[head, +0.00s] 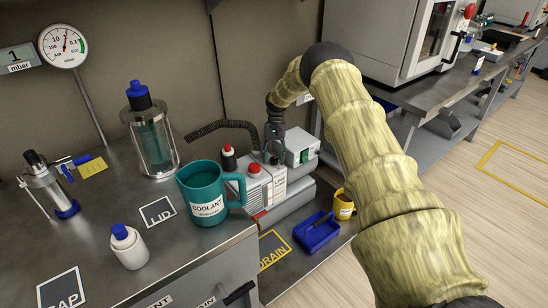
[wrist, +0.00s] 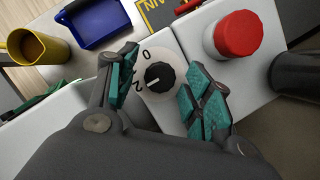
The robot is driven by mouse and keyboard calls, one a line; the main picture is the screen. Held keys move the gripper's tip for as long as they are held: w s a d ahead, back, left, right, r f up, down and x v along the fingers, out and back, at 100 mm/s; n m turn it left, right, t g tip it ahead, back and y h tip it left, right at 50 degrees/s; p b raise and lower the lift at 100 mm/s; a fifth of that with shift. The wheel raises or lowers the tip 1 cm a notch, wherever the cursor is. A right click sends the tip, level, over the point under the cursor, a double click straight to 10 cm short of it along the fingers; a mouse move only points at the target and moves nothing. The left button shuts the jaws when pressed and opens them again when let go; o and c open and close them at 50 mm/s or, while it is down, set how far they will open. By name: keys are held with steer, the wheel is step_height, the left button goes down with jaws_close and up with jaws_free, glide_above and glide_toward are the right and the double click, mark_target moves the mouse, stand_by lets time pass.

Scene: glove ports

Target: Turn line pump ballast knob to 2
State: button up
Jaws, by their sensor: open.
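The line pump (head: 262,192), a pale box with a red cap, stands on the lower shelf behind the teal mug. Its ballast knob (wrist: 160,77) is black and round on a white dial with a 0 and a 2. The knob's white mark points to the lower left, towards the 2. My gripper (wrist: 163,62) is open with its teal-padded fingers on either side of the knob, apart from it as far as I can tell. In the head view my gripper (head: 274,145) is over the pump and the knob is hidden.
The red cap (wrist: 238,35) is close to the right finger. A black hose (head: 222,127) rises behind the pump. The teal coolant mug (head: 205,196) stands at the bench edge in front. A blue tray (head: 317,232) and yellow mug (head: 343,205) are right of the pump.

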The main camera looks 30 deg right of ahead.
steer(key=v, duration=1.2)
steer(key=shift+s+a, duration=0.1)
